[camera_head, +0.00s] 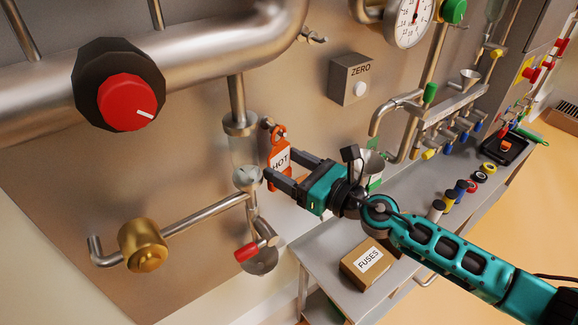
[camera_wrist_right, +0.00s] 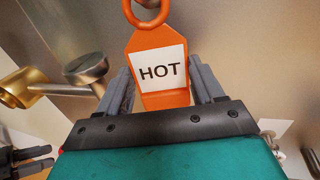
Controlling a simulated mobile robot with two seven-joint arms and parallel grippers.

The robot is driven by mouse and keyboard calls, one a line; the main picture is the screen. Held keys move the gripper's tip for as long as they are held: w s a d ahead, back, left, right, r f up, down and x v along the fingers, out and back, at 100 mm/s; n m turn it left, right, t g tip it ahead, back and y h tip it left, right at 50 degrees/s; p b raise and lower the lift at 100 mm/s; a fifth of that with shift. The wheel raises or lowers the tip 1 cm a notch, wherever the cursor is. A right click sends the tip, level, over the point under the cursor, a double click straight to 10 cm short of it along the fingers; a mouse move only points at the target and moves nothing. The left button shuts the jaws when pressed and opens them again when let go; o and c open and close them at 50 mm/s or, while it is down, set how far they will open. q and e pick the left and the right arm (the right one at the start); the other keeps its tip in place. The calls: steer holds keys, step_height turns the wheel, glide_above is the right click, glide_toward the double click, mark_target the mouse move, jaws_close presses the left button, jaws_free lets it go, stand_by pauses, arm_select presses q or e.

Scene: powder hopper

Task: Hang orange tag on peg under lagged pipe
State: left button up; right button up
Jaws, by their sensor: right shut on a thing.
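The orange tag (camera_head: 280,157) has a white HOT label and a ring at its top. My right gripper (camera_head: 276,178) is shut on the tag's lower part and holds it upright; the tag also shows between the fingers in the right wrist view (camera_wrist_right: 160,69). A short metal peg (camera_head: 267,122) sticks out of the panel beside the tag's ring; I cannot tell whether the ring is around it. A dark pronged shape at the lower left of the right wrist view may be my left gripper (camera_wrist_right: 28,160).
A sight glass (camera_head: 243,150) stands just left of the tag, above a red-handled valve (camera_head: 246,252). The ZERO box (camera_head: 350,78) is up right. A funnel (camera_head: 368,163) shows behind my right wrist. The bench holds a FUSES box (camera_head: 368,262) and tape rolls.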

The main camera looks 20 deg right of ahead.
arm_select(q)
steer(key=shift+s, duration=0.1)
arm_select(e)
steer(key=o, duration=1.1)
arm_select(q)
steer(key=shift+f, duration=0.1)
steer(key=shift+h, duration=0.4)
steer(key=shift+w+d+f+b, duration=0.25)
steer(key=shift+f+b, duration=0.45)
steer(key=shift+b, duration=0.4)
steer(key=shift+w+d+f+b, duration=0.1)
steer(key=shift+d+f+b, duration=0.2)
steer(key=shift+f+b, duration=0.65)
steer(key=shift+w+d+f+b, duration=0.25)
steer(key=shift+f+b, duration=0.2)
steer(key=shift+b, duration=0.85)
arm_select(e)
steer(key=shift+v, duration=6.5)
